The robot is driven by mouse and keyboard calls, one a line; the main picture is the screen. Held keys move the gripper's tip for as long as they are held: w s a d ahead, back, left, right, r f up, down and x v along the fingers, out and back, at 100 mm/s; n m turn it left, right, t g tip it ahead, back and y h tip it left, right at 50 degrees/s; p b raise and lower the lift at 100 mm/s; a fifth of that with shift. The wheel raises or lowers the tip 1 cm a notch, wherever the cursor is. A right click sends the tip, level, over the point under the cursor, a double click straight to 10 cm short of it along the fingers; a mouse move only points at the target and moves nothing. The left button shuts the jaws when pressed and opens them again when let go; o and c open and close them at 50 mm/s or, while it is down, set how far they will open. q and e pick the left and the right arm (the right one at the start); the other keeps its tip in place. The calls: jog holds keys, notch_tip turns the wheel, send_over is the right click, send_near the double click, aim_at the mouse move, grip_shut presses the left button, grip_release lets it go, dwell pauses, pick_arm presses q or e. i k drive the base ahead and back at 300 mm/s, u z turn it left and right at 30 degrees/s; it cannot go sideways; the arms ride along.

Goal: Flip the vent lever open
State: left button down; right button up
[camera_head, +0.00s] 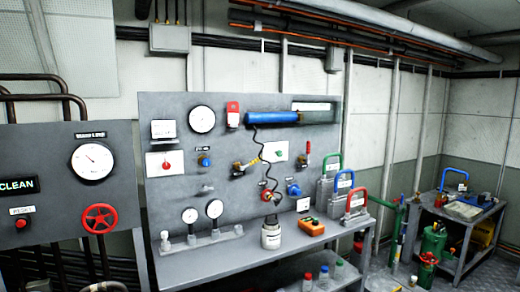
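A grey panel (225,130) stands behind the bench and carries gauges, knobs and levers. A red-handled lever (307,149) stands upright at the panel's right side. I cannot read a label that tells which one is the vent lever. A black coiled cord (262,165) hangs close to the yellow lever from a blue cylinder (272,118). Neither of my grippers shows in the head view.
A left panel has a red handwheel (99,218). A cart (462,222) stands at right. The bench's front left is clear.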

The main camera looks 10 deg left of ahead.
aim_at(254, 161)
jog(key=z, duration=0.6)
jog(key=i, duration=1)
jog(key=z, duration=0.5)
